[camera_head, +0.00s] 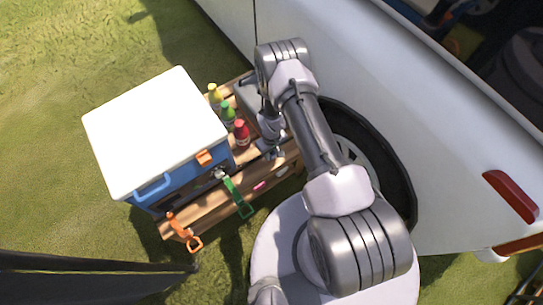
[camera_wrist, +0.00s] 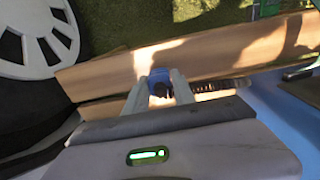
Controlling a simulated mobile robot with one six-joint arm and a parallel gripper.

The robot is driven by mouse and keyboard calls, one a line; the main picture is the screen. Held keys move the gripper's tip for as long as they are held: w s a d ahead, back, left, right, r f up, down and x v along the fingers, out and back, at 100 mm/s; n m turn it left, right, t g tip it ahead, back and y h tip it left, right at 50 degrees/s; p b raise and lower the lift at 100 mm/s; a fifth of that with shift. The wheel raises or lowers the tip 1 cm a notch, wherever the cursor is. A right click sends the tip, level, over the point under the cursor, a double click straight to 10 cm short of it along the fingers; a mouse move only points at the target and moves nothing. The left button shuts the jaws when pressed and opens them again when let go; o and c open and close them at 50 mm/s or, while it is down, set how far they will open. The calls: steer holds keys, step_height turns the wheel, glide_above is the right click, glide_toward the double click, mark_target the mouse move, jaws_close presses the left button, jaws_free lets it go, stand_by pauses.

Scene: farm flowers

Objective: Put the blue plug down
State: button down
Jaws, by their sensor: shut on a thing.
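The blue plug (camera_wrist: 159,84) is between the two fingers of my gripper (camera_wrist: 160,88) in the wrist view. My gripper is shut on it, over the wooden bench (camera_wrist: 105,72). A dark coiled piece shows just right of the plug; I cannot tell if it belongs to it. In the head view my gripper (camera_head: 270,150) is above the right part of the bench (camera_head: 205,208), and the plug is too small to make out there. Whether the plug touches the wood is unclear.
A blue cooler with a white lid (camera_head: 155,130) fills the bench's left side. Yellow, green (camera_head: 228,114) and red (camera_head: 241,133) bottles stand left of my gripper. A green-handled tool (camera_head: 238,198) and orange-handled tool (camera_head: 184,231) lie at the front edge. A white vehicle (camera_head: 350,60) is close on the right.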

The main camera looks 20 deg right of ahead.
steer(key=shift+f, duration=1.1)
steer(key=c, duration=1.1)
jaws_free()
steer(key=shift+o, duration=0.2)
step_height(320, 180, up, 13)
steer(key=p, duration=0.5)
steer(key=shift+p, duration=0.3)
steer(key=w+r+m+t, duration=0.1)
steer(key=w+r+m, duration=0.1)
steer(key=r, duration=1.4)
steer(key=w+r+m+t, duration=0.1)
steer(key=r+m, duration=0.1)
steer(key=r, duration=1.4)
steer(key=s+a+r+m+t+y, duration=0.1)
steer(key=s+a+r+m+t, duration=0.1)
steer(key=s+r, duration=0.8)
steer(key=s+a+r+m+t+y, duration=0.1)
steer(key=s+a+r+m, duration=0.1)
steer(key=s+r, duration=0.8)
steer(key=shift+s+r+t, duration=0.15)
steer(key=shift+s+t, duration=0.25)
steer(key=shift+s, duration=0.6)
